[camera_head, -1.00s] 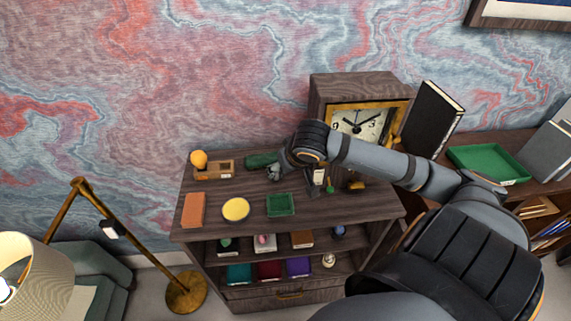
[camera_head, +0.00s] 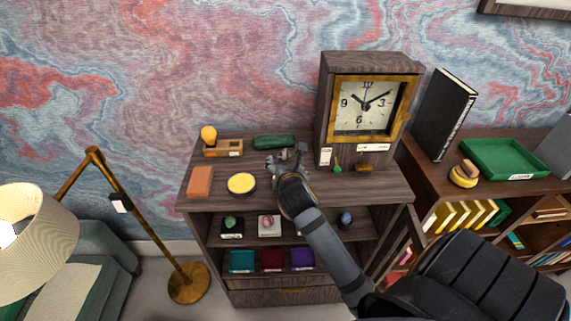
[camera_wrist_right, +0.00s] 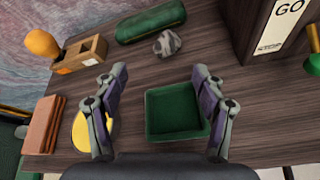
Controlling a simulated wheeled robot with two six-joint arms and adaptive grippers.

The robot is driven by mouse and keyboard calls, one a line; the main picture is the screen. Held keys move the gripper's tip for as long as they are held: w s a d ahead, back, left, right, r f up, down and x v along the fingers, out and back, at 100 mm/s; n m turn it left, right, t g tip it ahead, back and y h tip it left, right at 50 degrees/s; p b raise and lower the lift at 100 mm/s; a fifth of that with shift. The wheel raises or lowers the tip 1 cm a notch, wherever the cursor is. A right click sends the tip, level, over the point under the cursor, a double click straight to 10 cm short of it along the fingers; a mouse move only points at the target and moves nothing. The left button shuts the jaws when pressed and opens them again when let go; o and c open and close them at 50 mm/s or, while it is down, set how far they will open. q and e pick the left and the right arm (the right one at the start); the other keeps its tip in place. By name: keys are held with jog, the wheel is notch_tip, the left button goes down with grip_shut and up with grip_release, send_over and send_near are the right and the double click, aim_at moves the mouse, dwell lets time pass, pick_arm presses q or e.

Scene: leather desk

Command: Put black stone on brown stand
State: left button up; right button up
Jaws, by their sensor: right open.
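A small black-and-grey stone (camera_wrist_right: 167,43) lies on the dark wood top, beside the green case, in the right wrist view. My right gripper (camera_head: 286,158) is open and empty above the cabinet top; in the wrist view its fingers (camera_wrist_right: 159,75) are spread, with the stone just beyond and between the tips. A small green tray (camera_wrist_right: 172,112) shows between the fingers, nearer the wrist. No brown stand shows clearly on the shelf below now; my right forearm covers the place where a brown block showed earlier. My left gripper is out of view.
A green case (camera_head: 274,142) and a wooden holder with an orange ball (camera_head: 222,148) stand at the back. A yellow round dish (camera_head: 241,184) and brown block (camera_head: 200,181) lie left. The clock (camera_head: 365,105) rises at right. Stones on small stands (camera_head: 232,228) fill the shelf below.

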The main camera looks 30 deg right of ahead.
aim_at(285, 158)
jog(key=n, duration=0.1)
jog(key=s+n, duration=0.1)
jog(key=shift+a+f+n+h, duration=0.2)
jog(key=shift+f+n+h, duration=0.1)
jog(key=shift+f+n, duration=0.1)
jog(key=shift+s+n, duration=0.1)
jog(key=shift+n, duration=0.3)
jog(key=x, duration=0.5)
jog(key=shift+r+p, duration=0.15)
jog(key=shift+p, duration=0.25)
jog(key=shift+w+d, duration=0.35)
jog(key=shift+w, duration=0.1)
jog(key=p+x, duration=0.2)
jog(key=x, duration=0.3)
jog(key=shift+s+d, duration=0.1)
jog(key=shift+s, duration=0.2)
jog(key=c, duration=0.4)
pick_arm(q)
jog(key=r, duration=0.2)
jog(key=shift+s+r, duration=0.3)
pick_arm(e)
jog(key=c, duration=1)
